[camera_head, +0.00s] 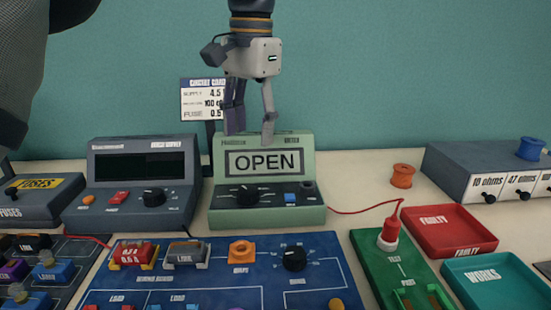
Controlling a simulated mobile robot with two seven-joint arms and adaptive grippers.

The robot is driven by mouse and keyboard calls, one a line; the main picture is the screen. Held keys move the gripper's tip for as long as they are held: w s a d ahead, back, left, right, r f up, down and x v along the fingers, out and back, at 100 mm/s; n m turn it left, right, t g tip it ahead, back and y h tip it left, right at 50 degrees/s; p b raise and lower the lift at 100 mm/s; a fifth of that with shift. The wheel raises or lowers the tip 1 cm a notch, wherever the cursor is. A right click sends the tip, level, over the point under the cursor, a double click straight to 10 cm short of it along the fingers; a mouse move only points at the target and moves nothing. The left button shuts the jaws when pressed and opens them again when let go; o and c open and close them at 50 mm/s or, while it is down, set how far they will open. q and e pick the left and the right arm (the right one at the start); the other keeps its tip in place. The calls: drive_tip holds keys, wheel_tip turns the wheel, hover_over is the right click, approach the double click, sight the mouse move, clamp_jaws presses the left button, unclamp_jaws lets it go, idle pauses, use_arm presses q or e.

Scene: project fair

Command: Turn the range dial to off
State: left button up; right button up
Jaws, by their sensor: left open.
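A green meter (225,210) stands at the middle of the table, and its screen reads "OPEN". A black dial (247,195) sits on its front panel, with small white marks around it; I take this as the range dial. The marks and its pointer are too small to read. My left gripper (252,127) hangs pointing down in front of the meter's top edge, above the screen and the dial. Its fingers are apart with nothing between them. It is not touching the dial. My right gripper is not in view.
A grey power supply (186,214) with its own dial stands left of the meter. A blue circuit board (213,277) lies in front. A red lead runs from the meter to a red probe (390,230) on a green board. Red (411,235) and teal (468,294) trays lie right.

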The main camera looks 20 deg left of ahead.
use_arm(q)
hover_over(248, 190)
drive_tip(key=f, duration=0.4)
drive_tip(key=shift+s+d+f+p, duration=0.2)
drive_tip(key=shift+s+f+p, duration=0.1)
drive_tip(key=f, duration=0.7)
drive_tip(key=shift+w+a, duration=0.15)
drive_tip(key=shift+w, duration=0.2)
drive_tip(key=c, duration=1.1)
